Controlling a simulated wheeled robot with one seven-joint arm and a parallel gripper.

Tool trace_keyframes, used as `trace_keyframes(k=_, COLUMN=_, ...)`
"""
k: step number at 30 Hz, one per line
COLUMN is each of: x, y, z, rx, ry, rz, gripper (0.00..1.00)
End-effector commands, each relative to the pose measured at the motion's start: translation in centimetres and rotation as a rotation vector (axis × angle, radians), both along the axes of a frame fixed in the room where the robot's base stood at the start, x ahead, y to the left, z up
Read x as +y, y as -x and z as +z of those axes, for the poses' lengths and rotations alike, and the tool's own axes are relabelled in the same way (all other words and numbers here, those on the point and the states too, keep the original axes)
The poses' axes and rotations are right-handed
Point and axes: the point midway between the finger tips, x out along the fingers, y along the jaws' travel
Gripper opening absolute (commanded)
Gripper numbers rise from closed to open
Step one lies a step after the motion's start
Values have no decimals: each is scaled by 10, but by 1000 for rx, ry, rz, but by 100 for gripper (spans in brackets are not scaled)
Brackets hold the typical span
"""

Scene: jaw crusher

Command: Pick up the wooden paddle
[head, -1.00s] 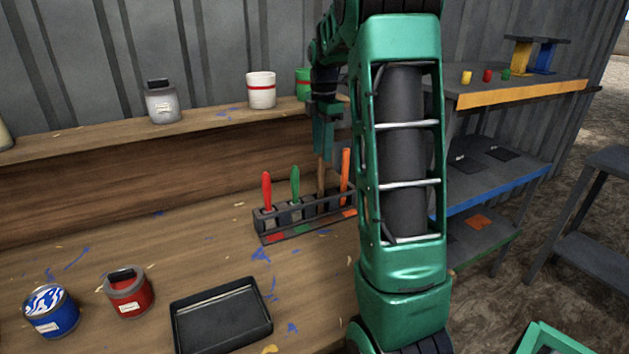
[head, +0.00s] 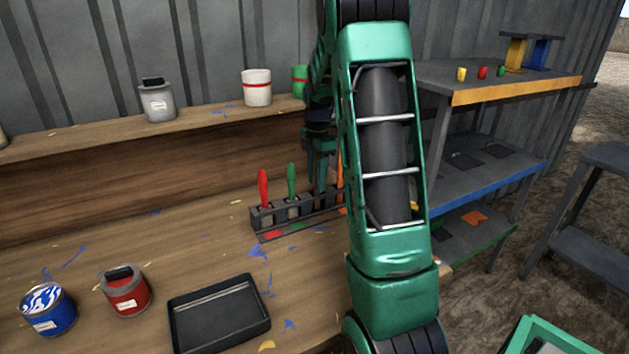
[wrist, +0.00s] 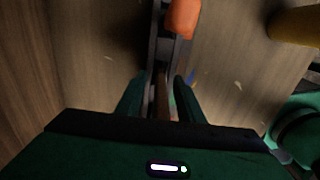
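The wooden paddle (wrist: 163,103) shows in the wrist view as a brown handle between my two fingers. In the head view my gripper hides most or all of it. It stands in the dark tool rack (head: 268,236) on the bench. My gripper (head: 321,182) points down at the rack's right part, beside the orange handle (head: 340,173). In the wrist view my gripper (wrist: 158,88) has its fingers apart on either side of the brown handle, with no clear contact visible.
A red handle (head: 263,188) and a green handle (head: 291,180) stand left in the rack. The orange handle (wrist: 182,18) is close to my fingers in the wrist view. A black tray (head: 219,312), red can (head: 126,293) and blue can (head: 48,311) sit nearer on the bench.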

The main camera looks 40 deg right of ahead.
Motion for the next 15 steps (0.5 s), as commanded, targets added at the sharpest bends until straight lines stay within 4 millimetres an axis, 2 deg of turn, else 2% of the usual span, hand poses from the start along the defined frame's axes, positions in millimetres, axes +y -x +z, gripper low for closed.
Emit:
trace_keyframes(k=8, x=0, y=0, z=-5, rx=-1, ry=1, rz=0, gripper=34)
trace_keyframes(k=9, x=0, y=0, z=-5, rx=-1, ry=1, rz=0, gripper=32)
trace_keyframes(k=13, x=0, y=0, z=-5, rx=-1, ry=0, rz=0, gripper=1)
trace_keyframes(k=15, x=0, y=0, z=-4, rx=-1, ry=0, rz=0, gripper=0)
